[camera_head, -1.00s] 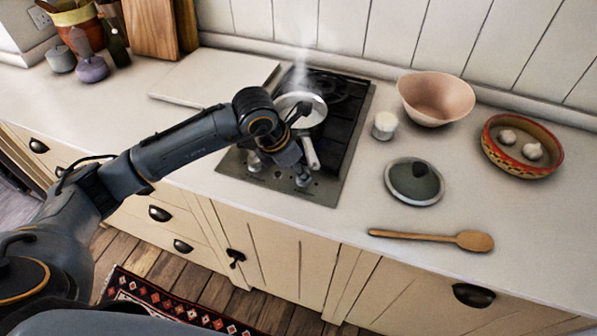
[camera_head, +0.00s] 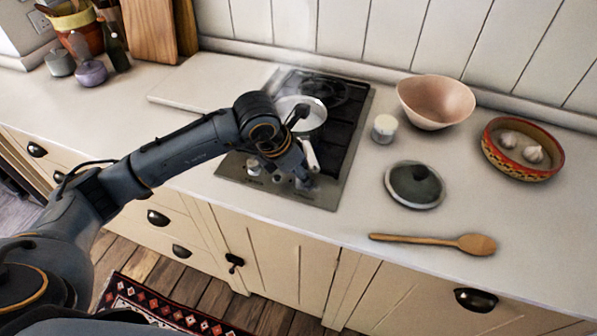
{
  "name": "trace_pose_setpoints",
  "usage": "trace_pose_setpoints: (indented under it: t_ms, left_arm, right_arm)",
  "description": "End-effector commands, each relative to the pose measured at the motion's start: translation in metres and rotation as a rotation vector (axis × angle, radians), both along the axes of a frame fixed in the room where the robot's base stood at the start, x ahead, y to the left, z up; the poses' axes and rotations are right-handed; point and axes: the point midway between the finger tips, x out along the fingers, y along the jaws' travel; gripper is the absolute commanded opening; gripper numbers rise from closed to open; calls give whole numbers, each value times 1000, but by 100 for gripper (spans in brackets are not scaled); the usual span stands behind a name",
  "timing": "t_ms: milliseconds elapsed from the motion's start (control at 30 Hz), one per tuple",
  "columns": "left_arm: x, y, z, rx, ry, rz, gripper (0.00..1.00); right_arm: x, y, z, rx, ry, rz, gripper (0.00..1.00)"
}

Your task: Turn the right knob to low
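The black hob (camera_head: 345,115) with a steel front strip is set into the worktop. A left knob (camera_head: 254,166) shows on the strip. My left gripper (camera_head: 298,178) points down at the right part of the strip, where the right knob is. The fingers and wrist cover most of that knob, so its setting and any contact cannot be made out. I cannot tell whether the fingers are open or shut. My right gripper is not in view.
The front left worktop is free.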

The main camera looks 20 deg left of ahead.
Motion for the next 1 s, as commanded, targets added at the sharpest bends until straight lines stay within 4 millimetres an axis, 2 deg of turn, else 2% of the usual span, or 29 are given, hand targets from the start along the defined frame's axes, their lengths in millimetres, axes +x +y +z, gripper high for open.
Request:
trace_pose_setpoints:
  t_ms: [267, 700, 833, 1000]
  left_arm:
    - [-2, 1, 8, -1, -3, -1, 52]
    - [-29, 21, 87, 1, -4, 0, 52]
    - [-34, 24, 103, 1, -3, 0, 52]
    - [-37, 27, 110, 0, 0, 1, 52]
  right_arm:
    - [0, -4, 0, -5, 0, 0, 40]
    - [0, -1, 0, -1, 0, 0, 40]
    - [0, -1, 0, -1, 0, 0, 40]
    - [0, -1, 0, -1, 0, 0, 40]
